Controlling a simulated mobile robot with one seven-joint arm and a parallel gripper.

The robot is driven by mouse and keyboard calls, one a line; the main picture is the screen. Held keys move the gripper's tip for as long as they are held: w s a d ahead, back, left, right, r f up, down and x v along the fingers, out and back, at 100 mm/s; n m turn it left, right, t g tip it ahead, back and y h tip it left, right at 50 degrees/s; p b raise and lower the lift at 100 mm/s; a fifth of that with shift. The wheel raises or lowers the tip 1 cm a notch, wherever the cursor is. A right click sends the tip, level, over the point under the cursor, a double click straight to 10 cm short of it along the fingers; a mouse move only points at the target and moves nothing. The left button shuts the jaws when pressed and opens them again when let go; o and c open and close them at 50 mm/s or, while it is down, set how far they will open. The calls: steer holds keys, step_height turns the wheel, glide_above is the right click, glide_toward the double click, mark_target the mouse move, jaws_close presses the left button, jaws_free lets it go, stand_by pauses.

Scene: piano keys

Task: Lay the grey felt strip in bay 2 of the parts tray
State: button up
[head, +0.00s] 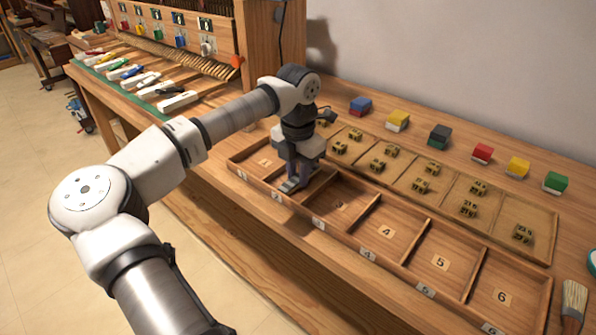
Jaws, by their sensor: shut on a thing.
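The parts tray (342,237) is a long wooden tray with numbered bays along the bench front.
Bays 4, 5 and 6 (501,297) look empty. Behind them, a row of compartments holds small brassy pieces (469,209). Coloured blocks (439,136) stand further back. A brush (573,300) lies at right. Piano keys (178,101) and a wooden rack are at left.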

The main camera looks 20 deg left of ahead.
steer(key=shift+f, duration=0.15)
steer(key=o, duration=0.9)
steer(key=shift+o, duration=0.2)
